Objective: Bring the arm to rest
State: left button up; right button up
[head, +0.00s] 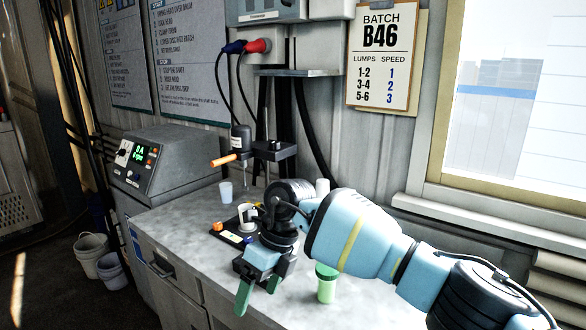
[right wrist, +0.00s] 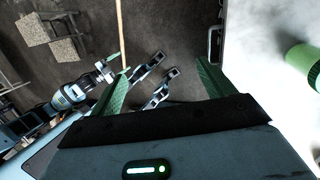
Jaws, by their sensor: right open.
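My right arm (head: 350,235) comes in from the right, light blue with a yellow stripe, and reaches over the grey bench. Its gripper (head: 257,291) hangs at the bench's front edge with green fingers pointing down. In the right wrist view the gripper (right wrist: 163,84) is open, with nothing between its fingers and the dark floor beyond them. My left gripper is not in the head view.
A green jar (head: 326,284) stands on the bench (head: 185,222) close to the right gripper; it also shows in the right wrist view (right wrist: 303,62). Behind stand a disperser column (head: 240,142), a white cup (head: 226,191) and a control box (head: 165,160). Buckets (head: 92,252) are on the floor.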

jog(key=s+a+f+m+g+y, duration=0.4)
jog(key=s+a+y, duration=0.6)
jog(key=y, duration=0.2)
jog(key=d+f+m+t+h, duration=0.2)
jog(key=d+f+m+t, duration=0.4)
jog(key=m, duration=0.5)
jog(key=s+d+f+m+t+h, duration=0.1)
jog(key=d+f+m+t+h, duration=0.1)
jog(key=d+f+m+t, duration=0.5)
jog(key=d+f+m+t+h, duration=0.25)
jog(key=d+m+t, duration=0.55)
jog(key=m, duration=0.6)
jog(key=s+d+f+m+g+h, duration=0.3)
jog(key=s+d+f, duration=0.5)
jog(key=s, duration=0.3)
jog(key=s+d+f+m+g+h, duration=0.3)
jog(key=s+d+f+m, duration=0.3)
jog(key=s, duration=0.5)
notch_tip(320, 180, down, 3)
jog(key=shift+s+d+r+h, duration=0.2)
jog(key=shift+d+h, duration=0.35)
jog(key=shift+d, duration=0.4)
